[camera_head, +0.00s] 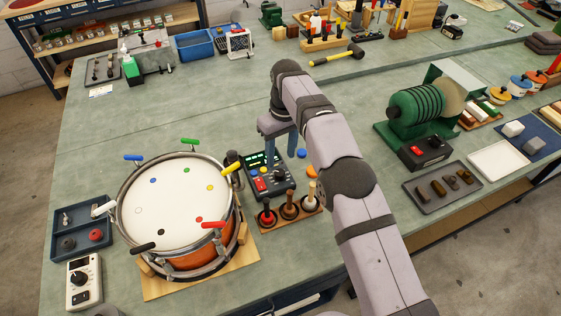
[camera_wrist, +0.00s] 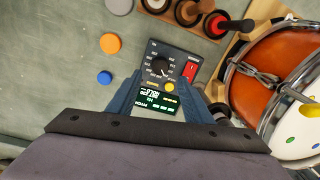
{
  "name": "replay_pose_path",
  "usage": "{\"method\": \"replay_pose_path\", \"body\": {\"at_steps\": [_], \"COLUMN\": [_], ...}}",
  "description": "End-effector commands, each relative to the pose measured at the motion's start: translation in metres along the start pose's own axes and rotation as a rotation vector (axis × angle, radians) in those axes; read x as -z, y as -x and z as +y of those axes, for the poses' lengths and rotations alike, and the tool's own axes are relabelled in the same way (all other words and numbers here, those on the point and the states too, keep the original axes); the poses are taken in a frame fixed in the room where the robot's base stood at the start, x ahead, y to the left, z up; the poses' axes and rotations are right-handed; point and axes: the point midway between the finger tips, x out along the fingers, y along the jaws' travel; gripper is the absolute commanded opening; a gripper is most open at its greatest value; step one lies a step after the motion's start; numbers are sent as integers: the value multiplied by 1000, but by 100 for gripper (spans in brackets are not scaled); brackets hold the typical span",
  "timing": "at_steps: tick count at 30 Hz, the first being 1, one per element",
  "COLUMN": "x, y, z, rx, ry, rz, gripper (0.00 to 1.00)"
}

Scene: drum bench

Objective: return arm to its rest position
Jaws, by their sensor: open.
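My gripper (camera_head: 280,155) is in the middle of the bench in the head view, pointing down with its two blue fingers apart and nothing between them. It hangs above the back of a dark control box (camera_head: 268,183) with a lit green display and a red switch. In the wrist view, my open gripper (camera_wrist: 161,92) has the control box (camera_wrist: 172,65) below and between its fingers; the display reads in green and a dial sits above it. I cannot tell the exact height of the fingertips above the box.
A drum (camera_head: 172,202) with coloured keys around its rim stands left of the box. A rack of mushroom-handled tools (camera_head: 290,212) is in front. A green motor machine (camera_head: 415,110) is at right, a black-and-yellow hammer (camera_head: 338,56) behind.

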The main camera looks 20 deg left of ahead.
Motion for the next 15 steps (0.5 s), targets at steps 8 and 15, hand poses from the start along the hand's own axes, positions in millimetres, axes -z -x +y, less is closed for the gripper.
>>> {"method": "replay_pose_path", "body": {"at_steps": [8,15], "x": [0,0], "y": [9,8], "z": [0,0], "rx": [0,0], "ry": [-1,0], "rz": [-1,-1], "gripper": [46,46]}}
